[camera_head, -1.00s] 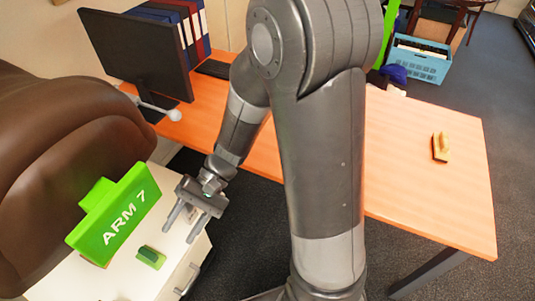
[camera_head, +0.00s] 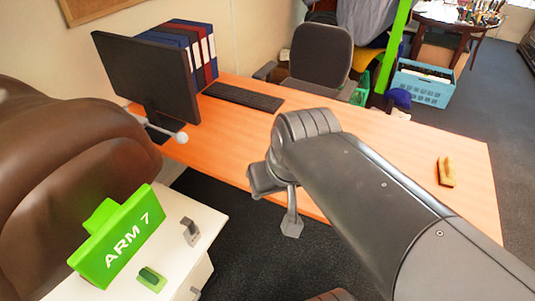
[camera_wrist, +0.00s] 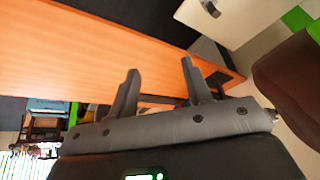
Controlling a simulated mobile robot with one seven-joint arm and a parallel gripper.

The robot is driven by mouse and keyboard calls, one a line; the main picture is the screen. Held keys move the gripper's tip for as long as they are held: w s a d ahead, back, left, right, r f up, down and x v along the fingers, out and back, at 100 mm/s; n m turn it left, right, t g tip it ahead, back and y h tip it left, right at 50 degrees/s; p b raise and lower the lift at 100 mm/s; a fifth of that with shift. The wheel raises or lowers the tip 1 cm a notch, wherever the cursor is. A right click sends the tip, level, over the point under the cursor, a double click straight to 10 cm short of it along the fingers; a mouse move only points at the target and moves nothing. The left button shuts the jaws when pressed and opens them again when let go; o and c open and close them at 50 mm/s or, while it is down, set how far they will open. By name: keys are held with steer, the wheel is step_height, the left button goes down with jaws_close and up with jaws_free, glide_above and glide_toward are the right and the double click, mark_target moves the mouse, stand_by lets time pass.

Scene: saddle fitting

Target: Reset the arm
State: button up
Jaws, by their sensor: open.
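My gripper (camera_wrist: 160,80) shows in the wrist view with its two dark fingers apart and nothing between them. In the head view my arm reaches in from the lower right, and its far end hangs by the desk's front edge. In the wrist view the orange desk (camera_wrist: 75,55) lies beyond the fingers.
A white cabinet (camera_head: 208,214) at lower left bears a green "ARM 7" block (camera_head: 120,240), a small green piece (camera_head: 151,279) and a grey bracket (camera_head: 190,231). The desk (camera_head: 395,150) holds a monitor (camera_head: 150,72) and a yellow-brown piece (camera_head: 445,172).

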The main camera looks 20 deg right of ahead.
steer(key=shift+s+d+r+t+h, duration=0.25)
steer(key=shift+d+r+t, duration=0.25)
steer(key=shift+d+r, duration=0.25)
